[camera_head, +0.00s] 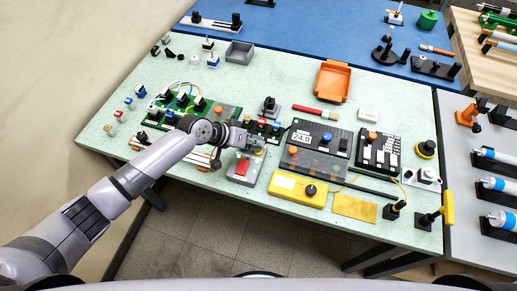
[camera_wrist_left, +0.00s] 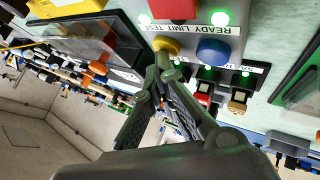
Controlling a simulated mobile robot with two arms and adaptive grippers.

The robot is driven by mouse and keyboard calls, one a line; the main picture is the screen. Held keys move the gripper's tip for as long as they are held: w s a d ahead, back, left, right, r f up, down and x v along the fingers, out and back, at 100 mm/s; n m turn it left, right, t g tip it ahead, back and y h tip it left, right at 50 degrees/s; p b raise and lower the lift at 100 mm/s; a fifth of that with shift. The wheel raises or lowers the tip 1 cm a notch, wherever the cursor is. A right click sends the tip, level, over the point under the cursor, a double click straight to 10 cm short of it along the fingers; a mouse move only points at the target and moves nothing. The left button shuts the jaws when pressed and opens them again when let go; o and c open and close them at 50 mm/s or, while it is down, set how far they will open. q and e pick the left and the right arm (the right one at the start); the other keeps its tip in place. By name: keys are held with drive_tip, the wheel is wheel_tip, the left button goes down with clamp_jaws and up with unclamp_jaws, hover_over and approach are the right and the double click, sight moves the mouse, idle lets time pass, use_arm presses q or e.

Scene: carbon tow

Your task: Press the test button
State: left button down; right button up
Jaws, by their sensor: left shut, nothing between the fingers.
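A grey control box (camera_head: 237,181) with a red block (camera_head: 243,167) stands near the table's front edge in the head view. The left wrist view shows its panel close up, with the red block (camera_wrist_left: 172,8), a yellow button (camera_wrist_left: 167,45), a blue button (camera_wrist_left: 213,52) and lit green lamps. A strip lettered READY LIMIT TEST (camera_wrist_left: 182,28) crosses the panel. My left gripper (camera_wrist_left: 162,62) is shut and empty, its tips right by the yellow button; I cannot tell whether they touch it. In the head view my left gripper (camera_head: 250,143) hides the box's far part. My right gripper is out of view.
A dark unit with a display (camera_head: 303,137) and a yellow box (camera_head: 297,190) stand to the right. A green circuit board (camera_head: 222,113) lies to the left. An orange tray (camera_head: 332,80) is farther back.

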use_arm(q)
drive_tip(key=shift+r+p, duration=0.6)
drive_tip(key=shift+r, duration=0.1)
wheel_tip(320, 180, up, 5)
drive_tip(key=p, duration=0.4)
drive_tip(key=shift+r+p, duration=0.1)
drive_tip(key=shift+p, duration=0.25)
drive_tip(key=shift+s, duration=0.1)
